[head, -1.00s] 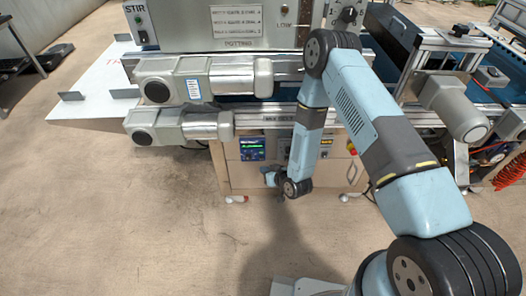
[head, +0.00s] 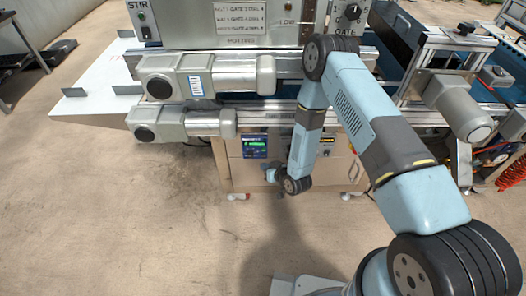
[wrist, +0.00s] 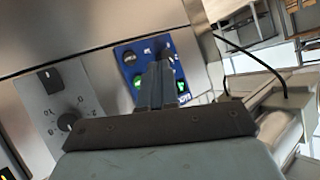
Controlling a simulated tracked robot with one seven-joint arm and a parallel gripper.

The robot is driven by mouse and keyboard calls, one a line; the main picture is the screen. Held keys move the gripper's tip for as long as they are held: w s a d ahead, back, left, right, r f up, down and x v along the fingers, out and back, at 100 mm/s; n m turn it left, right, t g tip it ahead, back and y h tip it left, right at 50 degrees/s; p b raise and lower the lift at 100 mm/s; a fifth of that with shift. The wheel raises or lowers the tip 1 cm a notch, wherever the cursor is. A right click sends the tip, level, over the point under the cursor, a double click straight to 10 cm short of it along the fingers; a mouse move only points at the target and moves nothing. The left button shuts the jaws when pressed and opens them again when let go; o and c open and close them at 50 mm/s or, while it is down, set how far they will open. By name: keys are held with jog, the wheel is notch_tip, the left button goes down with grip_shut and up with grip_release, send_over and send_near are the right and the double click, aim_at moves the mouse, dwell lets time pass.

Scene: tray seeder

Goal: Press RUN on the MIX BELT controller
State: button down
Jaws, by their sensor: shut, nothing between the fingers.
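A blue controller (head: 254,146) with a lit green display sits on the pale cabinet front in the head view. In the wrist view a blue panel (wrist: 127,47) carries dark round controls and green-lit buttons (wrist: 181,86); I cannot read its labels or tell which button is RUN. My gripper (wrist: 161,66) is shut and empty, its fingers pointing at this panel and covering its middle. I cannot tell whether the tips touch it. In the head view my wrist is low in front of the cabinet, and the fingertips are not clear.
A grey panel (wrist: 60,105) with a dark knob is left of the blue one in the wrist view. Two motors (head: 205,78) jut out above the cabinet (head: 235,178). A dark cable (wrist: 258,60) hangs at the right. The floor in front is clear.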

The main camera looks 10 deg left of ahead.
aim_at(264, 150)
jog(key=shift+w+a, duration=0.2)
jog(key=shift+w, duration=0.7)
jog(key=shift+w+a, duration=0.25)
jog(key=shift+w, duration=0.65)
jog(key=shift+w+a, duration=0.2)
jog(key=shift+w, duration=0.7)
jog(key=shift+w, duration=0.1)
jog(key=shift+w+a, duration=0.1)
jog(key=shift+w, duration=0.2)
